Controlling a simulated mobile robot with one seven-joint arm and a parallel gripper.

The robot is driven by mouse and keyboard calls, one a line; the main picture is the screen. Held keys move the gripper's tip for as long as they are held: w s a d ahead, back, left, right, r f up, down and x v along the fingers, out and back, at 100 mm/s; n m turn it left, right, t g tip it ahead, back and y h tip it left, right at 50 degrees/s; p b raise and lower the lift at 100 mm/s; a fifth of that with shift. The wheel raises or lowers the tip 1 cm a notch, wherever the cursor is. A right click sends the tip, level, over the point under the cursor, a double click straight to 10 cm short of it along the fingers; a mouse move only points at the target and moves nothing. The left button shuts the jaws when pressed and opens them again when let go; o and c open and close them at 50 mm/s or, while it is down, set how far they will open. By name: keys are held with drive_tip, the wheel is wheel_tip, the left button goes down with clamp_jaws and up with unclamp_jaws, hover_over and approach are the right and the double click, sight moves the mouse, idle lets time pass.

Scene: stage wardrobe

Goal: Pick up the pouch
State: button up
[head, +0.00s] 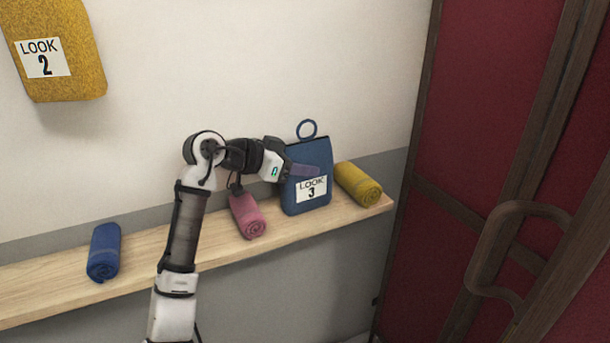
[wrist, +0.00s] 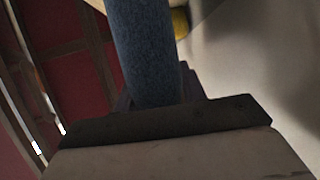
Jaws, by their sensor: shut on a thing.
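The blue pouch (head: 308,155) has a ring at its top and a white "LOOK 3" label. It is upright at the wooden shelf, between a pink towel and a yellow towel. My gripper (head: 300,170) reaches it from the left and is shut on its body. In the wrist view the blue pouch (wrist: 148,50) shows edge-on between the fingers (wrist: 155,98). I cannot tell whether its base rests on the shelf or is just above it.
The shelf (head: 170,238) also bears a rolled pink towel (head: 248,215), a yellow one (head: 358,184) and a blue one (head: 104,252). A yellow "LOOK 2" pouch (head: 75,30) is on the wall. Red panels with a dark handle (head: 478,270) stand at right.

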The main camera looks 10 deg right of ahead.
wheel_tip(320, 180, up, 20)
drive_tip(key=b, duration=0.2)
idle(0.4)
idle(0.5)
